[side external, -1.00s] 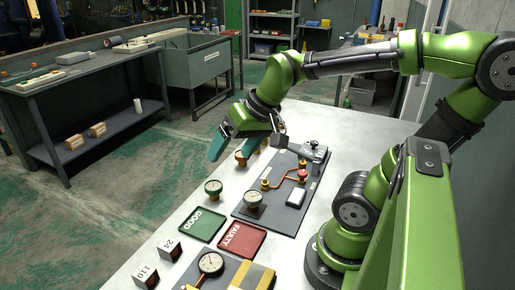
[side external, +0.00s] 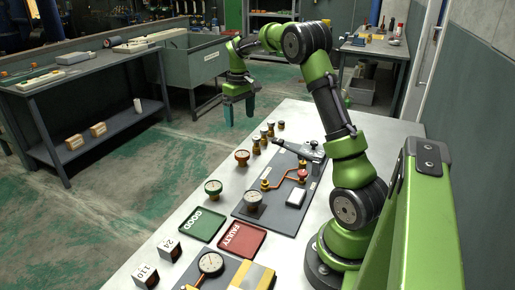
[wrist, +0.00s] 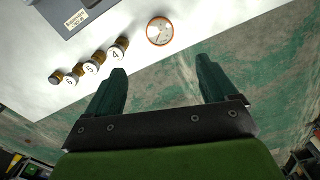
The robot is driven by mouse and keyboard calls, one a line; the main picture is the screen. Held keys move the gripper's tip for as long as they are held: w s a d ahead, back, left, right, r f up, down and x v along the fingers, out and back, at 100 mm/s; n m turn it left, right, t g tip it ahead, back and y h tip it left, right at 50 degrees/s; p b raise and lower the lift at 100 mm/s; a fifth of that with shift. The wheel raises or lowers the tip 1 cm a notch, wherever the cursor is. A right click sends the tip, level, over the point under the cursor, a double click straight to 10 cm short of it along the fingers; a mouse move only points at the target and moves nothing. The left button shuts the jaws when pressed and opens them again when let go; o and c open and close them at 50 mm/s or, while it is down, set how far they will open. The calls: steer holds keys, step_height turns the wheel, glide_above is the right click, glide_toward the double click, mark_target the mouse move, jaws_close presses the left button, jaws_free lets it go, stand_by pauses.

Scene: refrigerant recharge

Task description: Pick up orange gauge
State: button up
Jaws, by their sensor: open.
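The orange gauge (side external: 242,157) stands upright near the left edge of the table in the side view. In the wrist view the orange gauge (wrist: 160,31) shows its round white dial with an orange rim, just beyond the fingertips and between their lines. My gripper (side external: 238,108) is open and empty, raised above and beyond the table's left edge in the side view. In the wrist view my gripper (wrist: 160,75) shows two dark green fingers spread apart with nothing between them.
Several numbered brass fittings (wrist: 92,68) stand beside the orange gauge. A green-rimmed gauge (side external: 213,187) stands nearer the camera. A green GOOD tray (side external: 220,226) and a red FAULTY tray (side external: 258,242) lie beside a dark panel (side external: 246,213) with piping and another gauge.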

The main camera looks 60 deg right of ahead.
mark_target(241, 153)
step_height(241, 153, down, 16)
steer(key=shift+s+r, duration=0.1)
steer(key=c, duration=1.1)
